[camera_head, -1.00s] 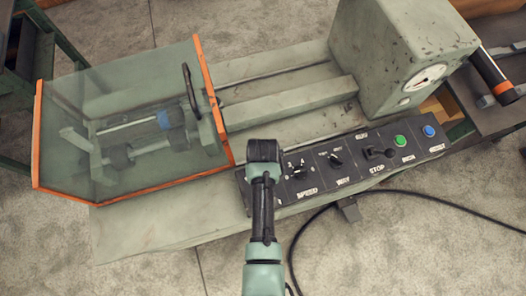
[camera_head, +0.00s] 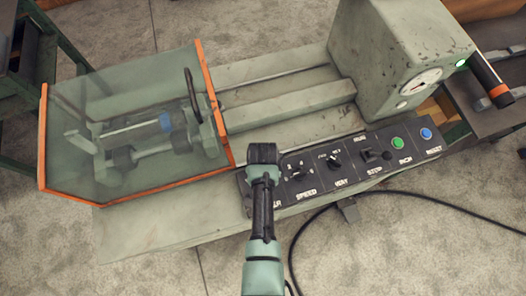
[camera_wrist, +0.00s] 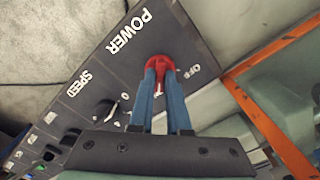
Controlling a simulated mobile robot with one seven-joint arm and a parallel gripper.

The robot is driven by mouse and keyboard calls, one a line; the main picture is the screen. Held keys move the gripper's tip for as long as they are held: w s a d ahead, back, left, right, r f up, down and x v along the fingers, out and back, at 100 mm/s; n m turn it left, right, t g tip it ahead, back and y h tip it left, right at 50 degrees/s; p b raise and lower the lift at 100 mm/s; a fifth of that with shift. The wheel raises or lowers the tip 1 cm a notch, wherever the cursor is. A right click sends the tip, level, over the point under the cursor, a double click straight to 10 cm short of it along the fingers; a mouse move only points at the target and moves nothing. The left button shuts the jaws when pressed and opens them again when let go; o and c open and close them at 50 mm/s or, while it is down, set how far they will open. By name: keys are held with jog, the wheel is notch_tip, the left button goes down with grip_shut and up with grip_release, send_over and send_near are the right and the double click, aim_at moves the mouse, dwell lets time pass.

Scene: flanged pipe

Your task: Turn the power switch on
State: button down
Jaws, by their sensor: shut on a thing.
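The power switch is a red knob (camera_wrist: 160,66) on the dark control panel (camera_wrist: 95,68), beside the white POWER lettering. An OFF label is to its right in the wrist view. A small white mark shows between the fingers; I cannot read it. My gripper (camera_wrist: 161,74) is shut on the red knob, its two blue fingers on either side of it. In the head view my arm's end (camera_head: 262,153) covers the left end of the panel and hides the switch. A small green light (camera_head: 461,62) glows on the right side of the grey gauge housing (camera_head: 385,50).
Right along the panel are a SPEED knob (camera_head: 299,171), another knob (camera_head: 333,160), a lever (camera_head: 373,155), a green button (camera_head: 398,143) and a blue button (camera_head: 426,133). A clear guard with orange edges (camera_head: 225,130) stands close left of my arm. A black cable lies on the floor.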

jog(key=shift+w, duration=0.1)
dwell(0.3)
jog(key=c, duration=0.9)
grip_release()
notch_tip(320, 180, up, 13)
jog(key=shift+r, duration=0.1)
